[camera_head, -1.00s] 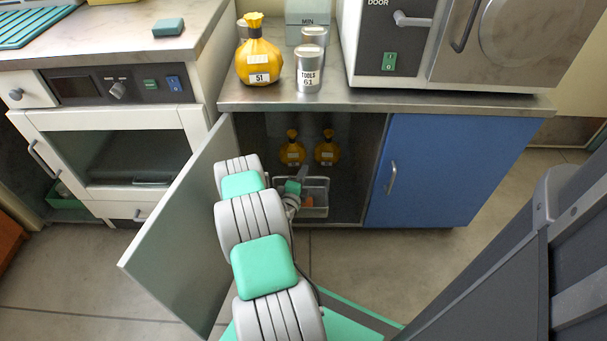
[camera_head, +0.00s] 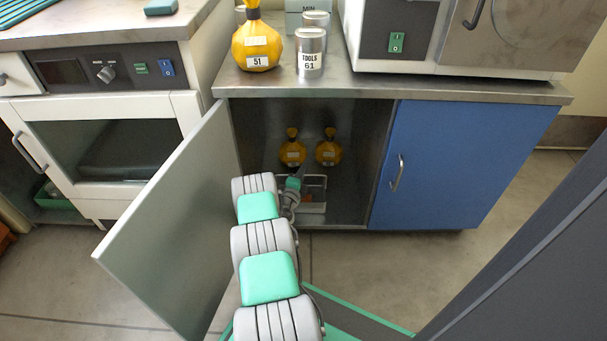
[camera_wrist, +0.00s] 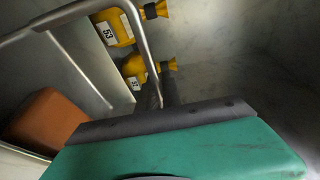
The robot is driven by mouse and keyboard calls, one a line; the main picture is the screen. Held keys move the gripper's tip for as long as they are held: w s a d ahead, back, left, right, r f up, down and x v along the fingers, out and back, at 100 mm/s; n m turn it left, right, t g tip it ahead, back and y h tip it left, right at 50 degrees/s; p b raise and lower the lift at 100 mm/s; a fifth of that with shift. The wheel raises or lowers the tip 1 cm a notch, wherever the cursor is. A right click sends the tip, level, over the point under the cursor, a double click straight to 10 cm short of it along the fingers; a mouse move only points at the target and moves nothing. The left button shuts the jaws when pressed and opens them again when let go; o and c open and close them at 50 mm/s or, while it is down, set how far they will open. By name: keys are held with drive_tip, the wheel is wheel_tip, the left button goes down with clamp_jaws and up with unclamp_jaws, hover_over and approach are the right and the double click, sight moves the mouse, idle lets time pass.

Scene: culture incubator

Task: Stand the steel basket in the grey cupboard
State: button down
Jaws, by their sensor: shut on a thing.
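The steel basket (camera_head: 316,207) shows in the head view at the mouth of the open grey cupboard (camera_head: 352,212), behind my arm. It appears to be inside the opening, near the floor; I cannot tell whether it touches. My gripper (camera_head: 297,180) is at its upper left, shut on the basket's handle. In the wrist view the handle's steel bars (camera_wrist: 138,35) run up beside the dark fingers (camera_wrist: 155,98), and an orange-brown block (camera_wrist: 45,122) lies in the basket. The grip point itself is mostly hidden.
Two yellow flasks (camera_head: 328,152) stand deeper in the cupboard, close behind the basket. The grey door (camera_head: 165,225) stands wide open at the left, beside my arm. The blue door (camera_head: 455,165) is shut. The counter (camera_head: 400,87) overhangs the opening.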

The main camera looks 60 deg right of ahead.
drive_tip(key=c, duration=2)
unclamp_jaws()
drive_tip(key=o, duration=0.5)
drive_tip(key=shift+c, duration=0.2)
drive_tip(key=s+a+p, duration=0.2)
drive_tip(key=a+p, duration=0.3)
drive_tip(key=a, duration=0.7)
drive_tip(key=shift+r, duration=0.45)
drive_tip(key=shift+d, duration=0.1)
